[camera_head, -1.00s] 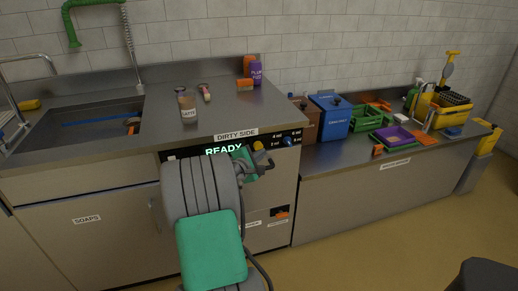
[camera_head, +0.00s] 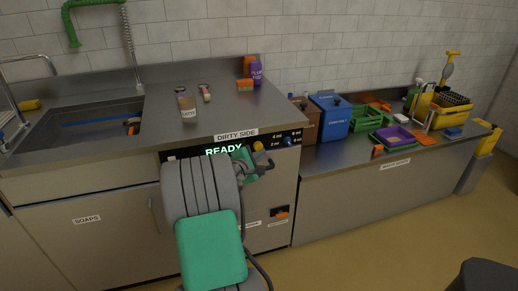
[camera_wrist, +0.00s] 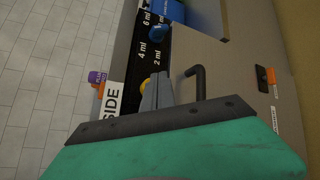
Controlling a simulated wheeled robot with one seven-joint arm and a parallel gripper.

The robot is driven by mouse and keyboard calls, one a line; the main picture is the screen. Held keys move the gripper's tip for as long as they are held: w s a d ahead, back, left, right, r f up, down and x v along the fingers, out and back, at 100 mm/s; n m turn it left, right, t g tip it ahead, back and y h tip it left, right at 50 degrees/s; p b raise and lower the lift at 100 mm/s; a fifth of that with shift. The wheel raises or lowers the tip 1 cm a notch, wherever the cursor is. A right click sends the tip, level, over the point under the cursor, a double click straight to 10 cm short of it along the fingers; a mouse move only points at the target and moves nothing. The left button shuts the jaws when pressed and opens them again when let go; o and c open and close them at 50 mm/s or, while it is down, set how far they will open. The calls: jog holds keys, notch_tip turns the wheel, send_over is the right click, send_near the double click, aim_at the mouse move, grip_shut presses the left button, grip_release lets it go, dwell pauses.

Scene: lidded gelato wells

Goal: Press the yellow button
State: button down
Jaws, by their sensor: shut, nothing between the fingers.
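The yellow button (camera_head: 258,146) is on the black control strip of the front panel, right of the glowing READY display (camera_head: 223,151). In the wrist view the yellow button (camera_wrist: 144,85) shows only in part, beside and behind my fingers. My gripper (camera_wrist: 156,82) is shut and empty, with its fingertips close to the button. I cannot tell whether they touch it. In the head view my arm hides part of the panel below the display.
A blue knob (camera_head: 288,141) sits right of the button, among ml labels. A dark bar handle (camera_wrist: 200,80) stands out close to my fingers in the wrist view. A counter with a sink (camera_head: 75,125) is above and left. Blue and green bins (camera_head: 330,118) stand right.

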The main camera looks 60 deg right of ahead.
jog(key=shift+w+d, duration=0.1)
dwell(0.7)
jog(key=shift+w+d, duration=0.2)
jog(key=shift+w+d, duration=0.45)
dwell(1.0)
jog(key=shift+s+a+p, duration=0.4)
jog(key=shift+s+a, duration=0.3)
jog(key=shift+a, duration=0.05)
jog(key=shift+s+a+p, duration=0.85)
jog(key=shift+s+a, duration=0.9)
jog(key=shift+s, duration=0.05)
